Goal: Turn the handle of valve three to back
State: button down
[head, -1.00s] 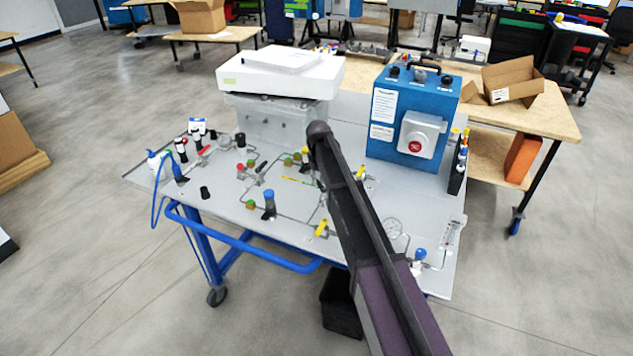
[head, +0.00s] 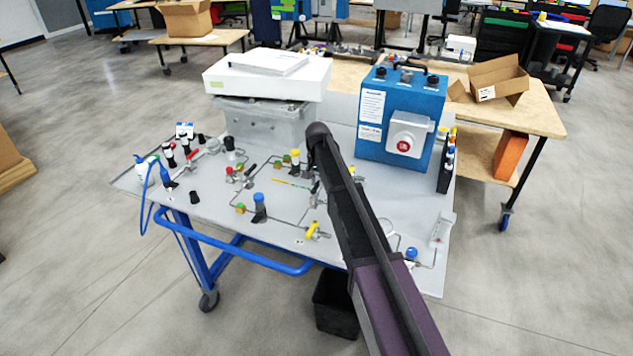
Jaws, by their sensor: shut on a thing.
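The analyser panel (head: 215,215) is a grey board on a blue wheeled frame, with thin tubing and several small valves. A valve with a yellow handle (head: 312,229) is near the front edge, just left of my arm. Valves with red handles (head: 250,168) are left of centre. No label is readable, so I cannot tell which is valve three. My arm rises from the bottom right to a dark joint above the middle of the panel. My gripper is hidden behind the arm, and so is part of the panel.
A blue box (head: 384,150) with a red button stands at the panel's back right. A white unit (head: 230,82) is at the back left. A blue rail (head: 215,243) runs along the front, with a black bin (head: 335,318) below. Open floor lies left.

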jog(key=shift+s+d+m, duration=0.15)
jog(key=shift+s+m, duration=0.1)
jog(key=shift+m, duration=0.15)
jog(key=c, duration=0.6)
grip_release()
jog(key=shift+w, duration=0.1)
